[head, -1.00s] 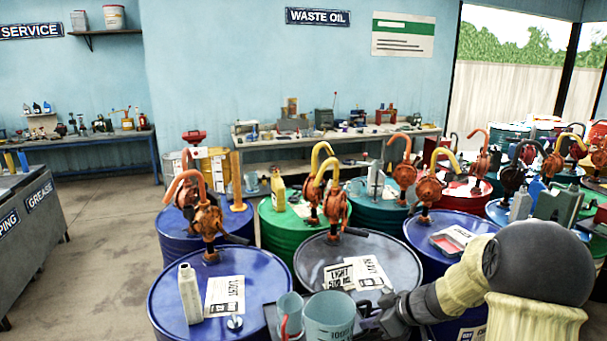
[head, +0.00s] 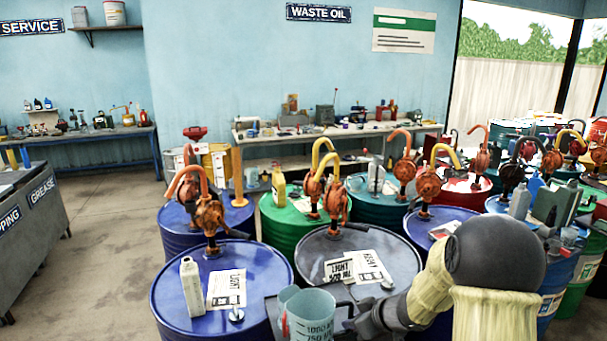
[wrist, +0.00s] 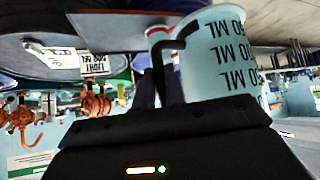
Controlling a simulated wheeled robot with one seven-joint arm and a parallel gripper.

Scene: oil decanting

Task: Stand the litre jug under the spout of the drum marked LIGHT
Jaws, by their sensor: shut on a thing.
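The litre jug (head: 316,312) is pale blue and see-through, with 1000 ML and 750 ML marks, at the bottom middle. My gripper (head: 362,322) is shut on it from the right; its fingers (wrist: 160,92) are partly hidden. In the wrist view the jug (wrist: 222,62) fills the upper middle.
A white bottle (head: 191,287) stands on the LIGHT drum's lid. A dark grey drum (head: 315,245) behind the jug bears LIGHT and HEAVY sheets and a yellow-spouted pump (head: 336,195). A green drum (head: 284,230) and several others crowd behind. Floor (head: 90,250) at left is clear.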

